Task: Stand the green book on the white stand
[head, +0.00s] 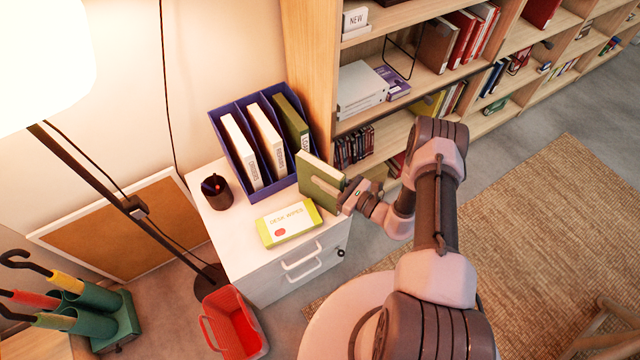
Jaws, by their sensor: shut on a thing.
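A green book (318,184) with pale page edges is upright at the right end of the white drawer unit (239,226), the white stand-like thing in view. My gripper (346,194) is shut on the book's right side, reaching in from the right. The fingertips are small and partly hidden by the book and wrist. I cannot tell whether the book's lower edge touches the white top or hangs just above it.
A blue file holder (277,190) with two white binders and a dark green one stands behind the book. A yellow-green desk wipes pack (289,222) lies in front. A dark pen cup (216,192) is at left. Bookshelves (412,85) rise behind.

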